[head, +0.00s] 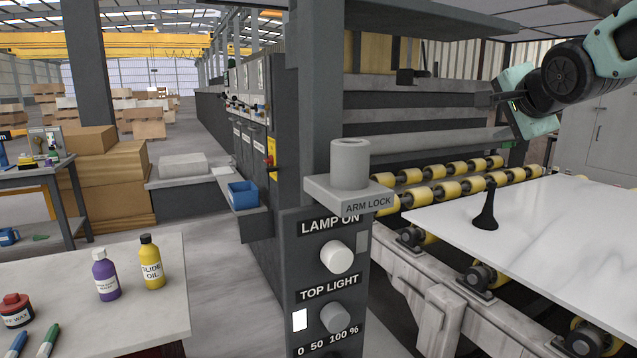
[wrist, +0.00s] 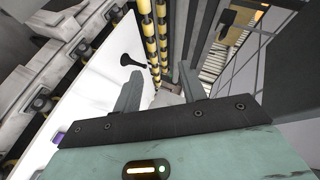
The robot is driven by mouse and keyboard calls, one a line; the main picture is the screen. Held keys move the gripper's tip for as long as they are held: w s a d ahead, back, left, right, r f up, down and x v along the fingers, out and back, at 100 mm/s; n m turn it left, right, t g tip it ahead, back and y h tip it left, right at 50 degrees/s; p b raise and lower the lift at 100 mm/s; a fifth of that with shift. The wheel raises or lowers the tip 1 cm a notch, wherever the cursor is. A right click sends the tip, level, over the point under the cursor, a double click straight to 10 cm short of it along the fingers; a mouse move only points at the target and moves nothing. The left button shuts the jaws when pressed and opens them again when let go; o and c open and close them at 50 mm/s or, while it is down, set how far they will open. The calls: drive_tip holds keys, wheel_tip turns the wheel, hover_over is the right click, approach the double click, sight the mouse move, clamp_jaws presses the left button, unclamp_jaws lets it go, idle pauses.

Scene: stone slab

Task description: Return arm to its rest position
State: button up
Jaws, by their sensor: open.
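My arm reaches in from the upper right of the head view. My gripper (head: 492,98) is over the far side of the machine, above the rollers, and its fingers point left. In the wrist view my gripper (wrist: 158,88) shows two grey fingers spread apart with nothing between them. A white stone slab (head: 540,228) lies on the roller bed at the right, below my arm. A black handle-like piece (head: 486,212) stands upright on the slab, apart from my gripper; it also shows in the wrist view (wrist: 131,62).
A grey post carries a bracket marked ARM LOCK (head: 350,190) with a grey cylinder on top, left of the slab. Below it are the LAMP ON knob (head: 337,257) and TOP LIGHT knob (head: 335,318). A table (head: 150,290) with bottles stands at front left. Yellow rollers (head: 450,190) run behind the slab.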

drive_tip(key=s+a+f+n+g+y, duration=0.2)
drive_tip(key=s+a+f+n+g, duration=0.1)
drive_tip(key=s+a+f+n, duration=0.4)
drive_tip(key=s+a+f+n+g+y, duration=0.1)
drive_tip(key=s+a+f+n+g, duration=0.25)
drive_tip(key=a+f, duration=0.55)
drive_tip(key=s+a+f+n+g, duration=0.2)
drive_tip(key=s+f+n, duration=0.2)
drive_tip(key=s, duration=0.4)
drive_tip(key=s+a+f+n+g, duration=0.2)
drive_tip(key=s+f+n, duration=0.2)
drive_tip(key=s, duration=0.3)
drive_tip(key=s+a+f+n+g, duration=0.2)
drive_tip(key=s+f+n+g, duration=0.1)
drive_tip(key=s, duration=0.5)
drive_tip(key=shift+s+f+n+h, duration=0.35)
drive_tip(key=shift+f+n, duration=0.2)
drive_tip(key=shift+n, duration=0.2)
